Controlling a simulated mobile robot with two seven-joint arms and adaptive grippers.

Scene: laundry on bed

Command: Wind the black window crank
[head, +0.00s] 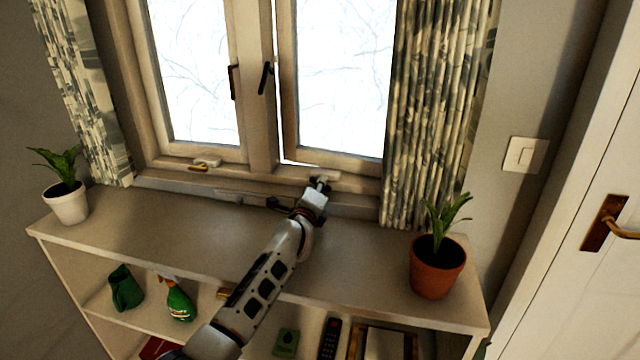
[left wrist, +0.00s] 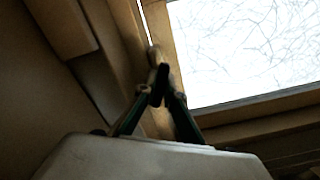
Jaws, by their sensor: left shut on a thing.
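The black window crank sits at the foot of the right window sash (head: 340,90), by a pale mount (head: 328,176) on the sill, and is mostly hidden by my gripper in the head view. In the left wrist view the dark crank handle (left wrist: 161,80) shows between the fingertips. My left gripper (head: 320,184) reaches over the shelf top and is shut on the crank; its fingers also show in the left wrist view (left wrist: 160,94). A thin bright gap runs along the left edge of the right sash, which looks slightly open. My right gripper is not in view.
A terracotta pot plant (head: 437,265) stands to the right on the shelf top (head: 170,225), and a white pot plant (head: 66,202) at the far left. A patterned curtain (head: 432,110) hangs right of the crank.

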